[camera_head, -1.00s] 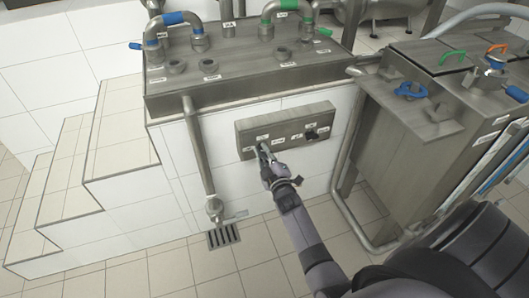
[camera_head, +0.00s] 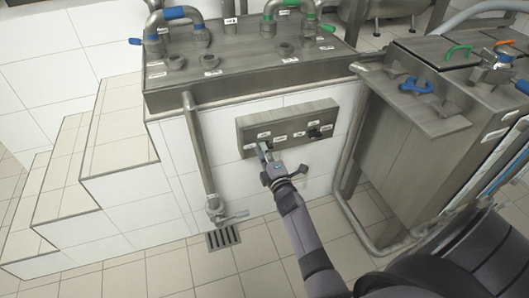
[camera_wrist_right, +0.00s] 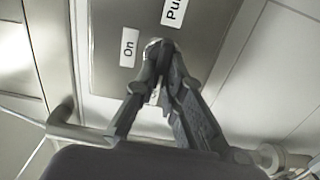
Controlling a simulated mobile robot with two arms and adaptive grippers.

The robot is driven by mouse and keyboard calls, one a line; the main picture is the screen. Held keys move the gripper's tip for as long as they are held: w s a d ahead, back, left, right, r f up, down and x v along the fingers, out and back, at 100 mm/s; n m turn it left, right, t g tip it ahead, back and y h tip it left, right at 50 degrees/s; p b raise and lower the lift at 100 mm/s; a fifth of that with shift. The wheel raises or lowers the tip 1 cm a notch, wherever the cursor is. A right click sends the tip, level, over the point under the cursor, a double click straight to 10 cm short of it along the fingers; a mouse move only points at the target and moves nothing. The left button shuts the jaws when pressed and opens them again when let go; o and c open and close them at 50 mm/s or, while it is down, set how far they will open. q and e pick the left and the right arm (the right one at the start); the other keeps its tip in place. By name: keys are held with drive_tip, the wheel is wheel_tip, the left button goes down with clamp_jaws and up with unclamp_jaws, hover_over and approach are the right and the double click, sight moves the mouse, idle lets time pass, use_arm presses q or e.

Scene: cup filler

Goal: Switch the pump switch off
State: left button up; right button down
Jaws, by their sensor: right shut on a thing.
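The grey switch panel (camera_head: 300,113) is fixed to the white tiled wall below the steel tank top. My right gripper (camera_head: 264,148) is at the left part of this panel. In the right wrist view its fingertips (camera_wrist_right: 160,58) are together on the small metal tip of the pump switch (camera_wrist_right: 153,42). An "On" label (camera_wrist_right: 129,47) is to the left of the switch, and a partly cut-off label starting "Pu" (camera_wrist_right: 173,10) is above it. Another label below is mostly hidden by the fingers. The fingers hide most of the switch. My left gripper is not in view.
A second, dark knob (camera_head: 314,132) is on the panel's right part. A vertical pipe (camera_head: 199,150) with a valve runs down left of the panel. A steel tank (camera_head: 415,165) stands to the right.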

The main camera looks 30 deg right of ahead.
drive_tip(key=shift+f, duration=0.1)
idle(0.4)
drive_tip(key=c, duration=1.7)
unclamp_jaws()
drive_tip(key=v, duration=1.2)
